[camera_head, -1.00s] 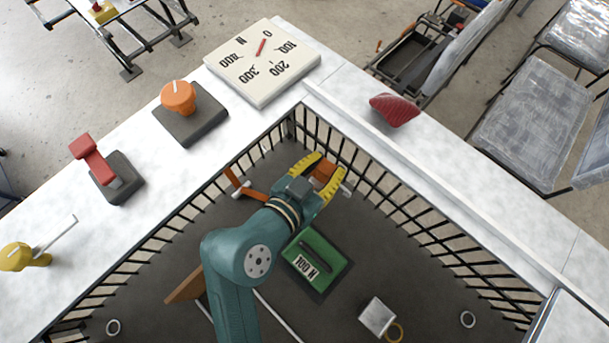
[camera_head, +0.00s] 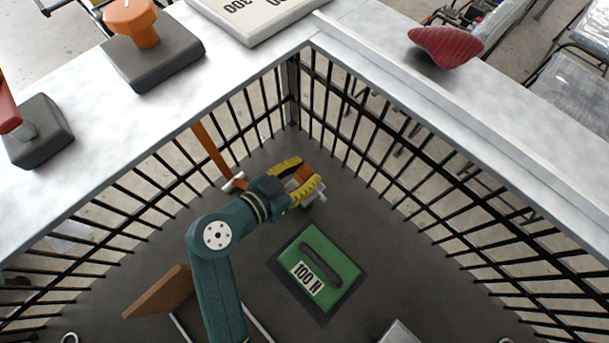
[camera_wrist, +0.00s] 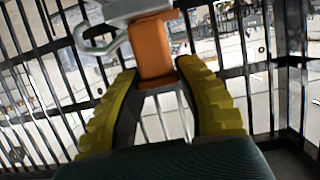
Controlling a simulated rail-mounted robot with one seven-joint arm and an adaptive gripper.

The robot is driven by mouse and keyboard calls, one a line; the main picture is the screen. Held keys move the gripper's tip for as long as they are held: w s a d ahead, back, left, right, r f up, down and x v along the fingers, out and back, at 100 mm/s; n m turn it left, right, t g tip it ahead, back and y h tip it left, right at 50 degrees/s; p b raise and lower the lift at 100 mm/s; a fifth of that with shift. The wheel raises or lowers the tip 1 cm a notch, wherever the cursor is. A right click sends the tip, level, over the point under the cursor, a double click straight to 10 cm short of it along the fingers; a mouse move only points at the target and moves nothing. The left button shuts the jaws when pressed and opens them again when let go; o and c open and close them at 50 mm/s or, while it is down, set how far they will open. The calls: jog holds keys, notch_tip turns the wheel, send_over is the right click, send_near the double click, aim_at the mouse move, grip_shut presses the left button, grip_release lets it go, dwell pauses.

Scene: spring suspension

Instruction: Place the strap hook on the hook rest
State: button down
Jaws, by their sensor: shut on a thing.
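My gripper (camera_head: 307,172) has yellow ribbed fingers and is shut on an orange block with a grey metal hook, which I take as the strap hook (camera_wrist: 152,50). In the wrist view its orange part stands between the fingertips (camera_wrist: 158,70), and its metal loop (camera_wrist: 100,44) points up and left. In the head view the strap hook is partly hidden by the fingers, inside the railed pit near its far corner. An orange bar with a silver crosspiece (camera_head: 213,152) stands left of my gripper, apart from it. I cannot tell whether this is the hook rest.
A green 100 N block (camera_head: 320,270) lies on the dark floor below right of my gripper. Black railings (camera_head: 345,125) close the pit on both far sides. A brown board (camera_head: 160,293) is at lower left. On the white ledge are an orange knob (camera_head: 130,18) and a red cushion-like piece (camera_head: 447,46).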

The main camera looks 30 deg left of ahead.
jog(key=shift+f, duration=0.7)
jog(key=shift+f, duration=0.25)
jog(key=c, duration=0.8)
grip_release()
jog(key=shift+r, duration=0.15)
jog(key=shift+s+r, duration=0.1)
jog(key=shift+r, duration=0.1)
jog(key=p+v, duration=0.2)
jog(key=v, duration=0.9)
jog(key=shift+s, duration=0.35)
